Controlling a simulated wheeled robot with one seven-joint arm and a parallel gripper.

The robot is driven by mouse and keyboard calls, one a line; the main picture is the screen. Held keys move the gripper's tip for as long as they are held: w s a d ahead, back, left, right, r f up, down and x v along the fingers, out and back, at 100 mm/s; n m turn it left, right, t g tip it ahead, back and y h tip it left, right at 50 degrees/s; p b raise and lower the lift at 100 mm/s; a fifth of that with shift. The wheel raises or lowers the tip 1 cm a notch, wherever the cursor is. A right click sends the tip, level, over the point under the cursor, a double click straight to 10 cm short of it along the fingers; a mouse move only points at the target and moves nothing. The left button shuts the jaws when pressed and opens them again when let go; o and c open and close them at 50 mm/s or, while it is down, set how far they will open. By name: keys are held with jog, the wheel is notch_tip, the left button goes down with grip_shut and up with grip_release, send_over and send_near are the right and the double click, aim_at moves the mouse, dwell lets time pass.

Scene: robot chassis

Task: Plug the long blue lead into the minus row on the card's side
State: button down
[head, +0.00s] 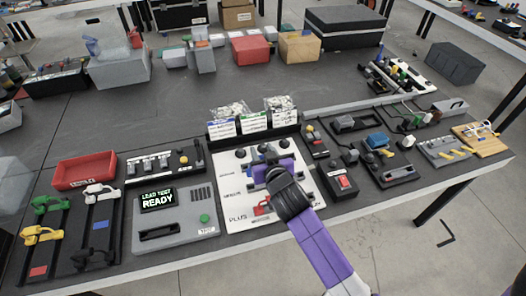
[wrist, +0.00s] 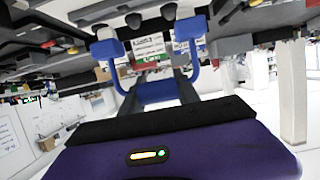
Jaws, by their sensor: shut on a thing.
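A blue lead (wrist: 158,93) shows in the wrist view as a U shape, with a blue plug at each end. My gripper (head: 272,172) is shut on the middle of this lead, with dark fingers on both sides of it. In the head view, my gripper is over the white panel (head: 232,188) printed with "PLUS" near its front edge. My gripper and wrist cover much of the panel's middle and right, including any minus marking. Cards (head: 254,123) with coloured headings stand in a black holder behind the panel. I cannot tell whether the plugs touch the panel.
A grey tester (head: 178,217) reading "LEAD TEST READY" stands left of the panel. A red piece (head: 262,208) lies beside "PLUS". A black box with a red switch (head: 344,182) stands close on the right. A red tray (head: 85,171) is farther left.

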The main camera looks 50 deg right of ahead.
jog(key=shift+f+b, duration=2.65)
jog(key=shift+f, duration=0.25)
jog(key=shift+f+b, duration=1.4)
jog(key=shift+f, duration=0.05)
jog(key=c, duration=0.8)
grip_release()
jog(key=shift+r, duration=0.1)
jog(key=shift+a, duration=0.1)
jog(key=b+v, duration=0.1)
jog(key=v, duration=0.6)
jog(key=shift+s+a+r, duration=0.1)
jog(key=shift+s+a, duration=0.05)
jog(key=shift+s, duration=0.15)
